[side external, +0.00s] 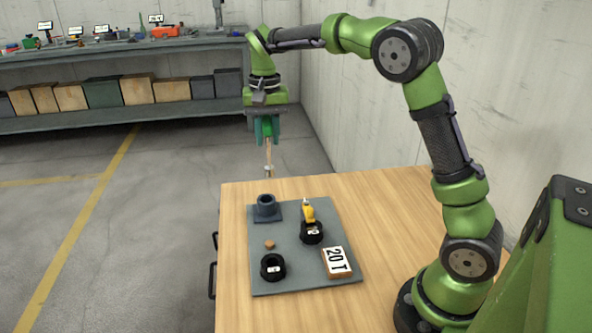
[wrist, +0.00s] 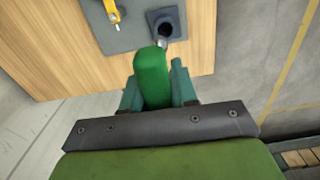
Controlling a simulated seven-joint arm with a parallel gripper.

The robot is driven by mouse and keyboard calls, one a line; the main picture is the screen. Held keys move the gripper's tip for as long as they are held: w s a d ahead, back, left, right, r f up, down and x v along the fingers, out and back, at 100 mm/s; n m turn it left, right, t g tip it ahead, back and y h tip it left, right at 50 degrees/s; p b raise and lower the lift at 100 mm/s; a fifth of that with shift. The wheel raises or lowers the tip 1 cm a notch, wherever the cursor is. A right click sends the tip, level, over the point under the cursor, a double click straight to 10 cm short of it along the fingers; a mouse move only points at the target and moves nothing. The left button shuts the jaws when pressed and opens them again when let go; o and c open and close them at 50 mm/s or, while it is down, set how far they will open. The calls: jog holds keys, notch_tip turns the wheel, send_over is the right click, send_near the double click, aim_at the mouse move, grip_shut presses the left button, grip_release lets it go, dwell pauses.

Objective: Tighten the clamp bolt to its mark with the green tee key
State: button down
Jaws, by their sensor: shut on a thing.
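My gripper (side external: 266,128) is shut on the green tee key (wrist: 153,78) and holds it upright, its metal shaft (side external: 268,158) pointing down. The shaft tip hangs in the air above the far left part of the grey board. A dark blue-grey round post on a square base (side external: 265,207) stands at the board's far left corner. It also shows in the wrist view (wrist: 167,24), just beyond the shaft tip, with a dark hollow top. The tip and post are apart in the side view. I cannot make out the clamp bolt or its mark.
The grey board (side external: 292,281) lies on a wooden table (side external: 395,195). A yellow-handled tool (side external: 308,211) stands in a black labelled ring holder (side external: 311,234). Another black ring holder (side external: 273,268) is empty.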

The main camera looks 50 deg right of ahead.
jog(key=s+d+r+m, duration=0.2)
jog(key=s+r+m, duration=0.1)
jog(key=s, duration=0.6)
notch_tip(320, 180, down, 8)
jog(key=n, duration=0.9)
jog(key=shift+s+d+r, duration=0.15)
jog(key=shift+d, duration=0.1)
jog(key=shift+f, duration=0.85)
